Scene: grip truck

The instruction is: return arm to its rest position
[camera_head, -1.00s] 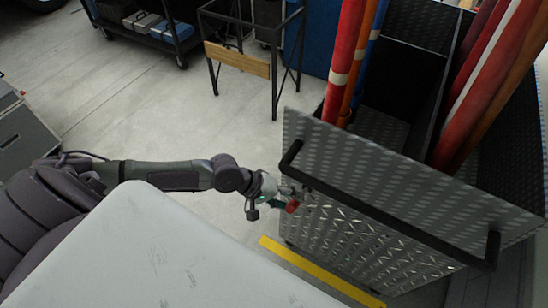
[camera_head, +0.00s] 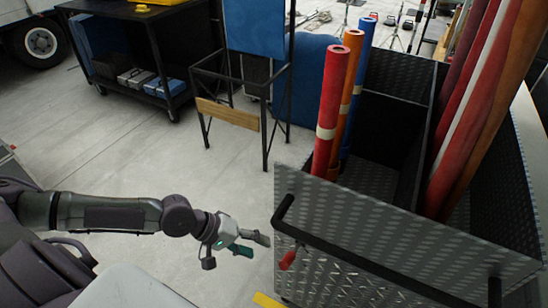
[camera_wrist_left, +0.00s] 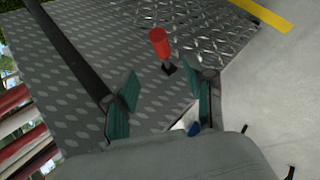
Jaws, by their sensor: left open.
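My left arm reaches in from the left in the head view. Its left gripper (camera_head: 250,243) is open and empty, a little left of the metal cart (camera_head: 385,225). In the left wrist view the two green-padded fingers (camera_wrist_left: 160,98) stand apart with nothing between them. A red handle (camera_head: 288,260) is on the cart's patterned side panel, below the black bar (camera_head: 375,245); it also shows in the left wrist view (camera_wrist_left: 159,42), beyond the fingers. The gap between gripper and handle is clear in the head view. My right gripper is not in view.
The cart holds upright rolls in red (camera_head: 330,110), orange and blue, plus leaning red and orange ones. A black frame stand (camera_head: 265,125) and a dark shelf cart (camera_head: 140,50) stand behind. The grey floor (camera_head: 140,165) between them and my arm is clear.

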